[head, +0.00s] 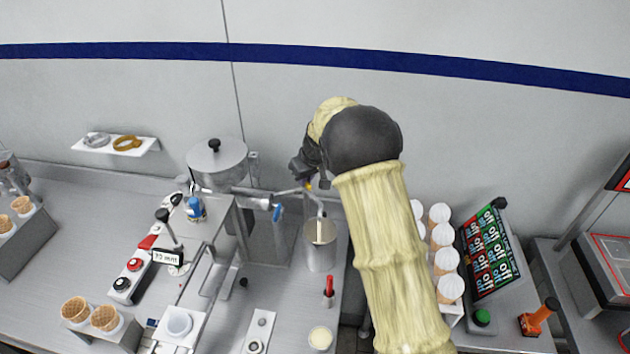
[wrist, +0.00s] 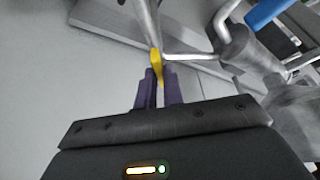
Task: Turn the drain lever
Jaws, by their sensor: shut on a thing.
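My gripper (wrist: 159,82) is shut on a small yellow handle piece (wrist: 156,60), which looks like the drain lever, in the wrist view. The purple fingers lie on either side of its lower end. A thin metal rod runs from the yellow piece toward a metal pipe and valve body (wrist: 243,52). In the head view my gripper (head: 309,178) is above the outlet pipe, right of the steel machine, and a bit of yellow (head: 309,187) shows below it. My arm hides part of the fingers there.
A steel cup (head: 320,252) stands under the outlet pipe. A blue lever (head: 278,212) is close by on the machine's pipe. A lidded steel pot (head: 216,162) is at left. White-wrapped cones (head: 443,238) and a panel of "off" labels (head: 489,252) stand right of my arm.

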